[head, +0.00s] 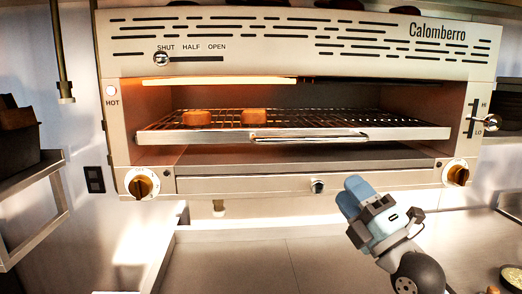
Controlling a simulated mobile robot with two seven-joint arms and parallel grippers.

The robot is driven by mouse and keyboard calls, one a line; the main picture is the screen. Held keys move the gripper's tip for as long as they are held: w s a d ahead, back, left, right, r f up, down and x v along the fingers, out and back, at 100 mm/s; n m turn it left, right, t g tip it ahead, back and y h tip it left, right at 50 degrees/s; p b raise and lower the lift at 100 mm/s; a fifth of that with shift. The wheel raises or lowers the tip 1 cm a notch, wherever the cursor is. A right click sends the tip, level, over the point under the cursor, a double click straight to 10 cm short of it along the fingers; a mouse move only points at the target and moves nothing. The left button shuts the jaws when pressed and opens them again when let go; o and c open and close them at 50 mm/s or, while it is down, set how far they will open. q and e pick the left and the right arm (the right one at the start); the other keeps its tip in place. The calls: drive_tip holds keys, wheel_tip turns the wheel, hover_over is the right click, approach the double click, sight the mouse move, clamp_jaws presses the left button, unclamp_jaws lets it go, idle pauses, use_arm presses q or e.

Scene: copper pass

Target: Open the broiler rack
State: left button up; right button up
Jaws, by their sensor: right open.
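The Calomberro broiler (300,184) fills the upper middle of the head view. Its wire rack (355,118) lies level in the open cavity, with a pale metal front bar and a raised handle (310,138) at the bar's middle. I cannot tell how far the rack stands out of the cavity. Two browned bread-like pieces (197,118) (253,116) rest on the rack's left half. My right gripper (352,195), with blue fingers, is open and empty, below and right of the handle and apart from it. My left gripper is not in view.
A slider knob (162,59) sits at SHUT. A HI/LO lever (490,122) juts out at the right. Two brass knobs (141,187) (457,174) flank the lower drawer panel (250,186). A side shelf (30,178) stands left. The steel counter (250,265) below is mostly clear.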

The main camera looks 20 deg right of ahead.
sight(313, 142)
drive_tip(key=p+x, duration=0.1)
drive_tip(key=x, duration=0.3)
drive_tip(key=p+x, duration=0.1)
drive_tip(key=x, duration=0.3)
drive_tip(key=r+p+x, duration=0.1)
drive_tip(key=x, duration=0.3)
drive_tip(key=shift+s+r+p, duration=0.1)
drive_tip(key=shift+s+p, duration=0.1)
drive_tip(key=shift+p, duration=0.1)
drive_tip(key=shift+x, duration=0.75)
clamp_jaws()
